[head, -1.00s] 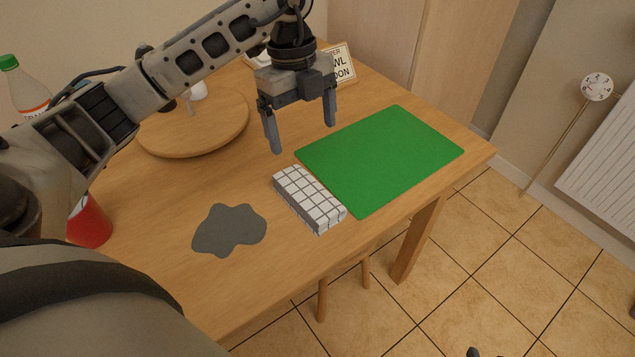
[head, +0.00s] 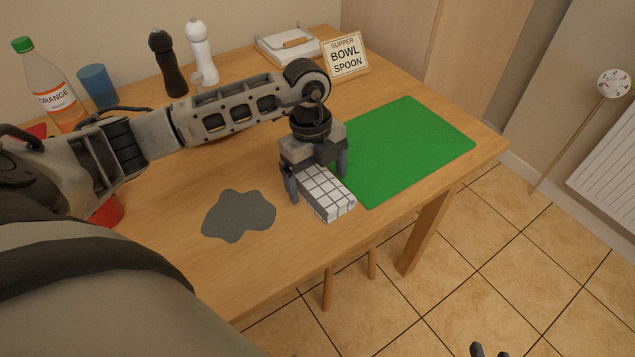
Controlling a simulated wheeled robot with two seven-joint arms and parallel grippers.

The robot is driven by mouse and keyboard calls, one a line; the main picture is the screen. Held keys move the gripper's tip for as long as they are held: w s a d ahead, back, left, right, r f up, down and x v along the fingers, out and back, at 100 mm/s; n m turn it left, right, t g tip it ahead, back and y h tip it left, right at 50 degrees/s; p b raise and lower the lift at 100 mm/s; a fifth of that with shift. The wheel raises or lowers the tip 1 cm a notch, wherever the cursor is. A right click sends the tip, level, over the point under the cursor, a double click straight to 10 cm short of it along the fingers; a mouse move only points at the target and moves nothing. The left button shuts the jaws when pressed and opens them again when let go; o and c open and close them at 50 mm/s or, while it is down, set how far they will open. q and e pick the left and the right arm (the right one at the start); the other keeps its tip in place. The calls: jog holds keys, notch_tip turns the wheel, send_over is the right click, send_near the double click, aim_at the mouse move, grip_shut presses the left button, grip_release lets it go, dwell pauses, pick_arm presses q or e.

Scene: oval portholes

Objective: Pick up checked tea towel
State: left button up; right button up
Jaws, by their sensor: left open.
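The checked tea towel (head: 330,199), white with dark grid lines, lies folded into a long block on the wooden table, beside the green mat's left edge. My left gripper (head: 317,188) is open and points down over the towel's far part. One finger is on each side of the towel, and the gripper body hides its far end. I cannot tell whether the fingers touch it. Dark tips that look like my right gripper (head: 488,351) just show at the bottom edge; their opening is unclear.
The green mat (head: 410,150) lies right of the towel and a flat grey patch (head: 238,215) left of it. A sign (head: 346,57), a white box (head: 287,45), two mills, a blue cup (head: 97,86) and an orange bottle (head: 52,90) stand behind. The table's front edge is near.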

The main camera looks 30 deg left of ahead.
aim_at(319, 178)
pick_arm(q)
jog(key=c, duration=1.1)
jog(key=shift+r, duration=0.4)
notch_tip(319, 178, up, 2)
jog(key=shift+w+r, duration=0.1)
jog(key=shift+r, duration=0.05)
jog(key=s+r, duration=0.3)
jog(key=s, duration=0.1)
jog(key=s+r, duration=0.3)
jog(key=s, duration=0.2)
jog(key=s+r, duration=0.4)
jog(key=s, duration=0.1)
jog(key=shift+s+a+b, duration=0.1)
jog(key=shift+a+b, duration=0.2)
jog(key=shift+b, duration=0.1)
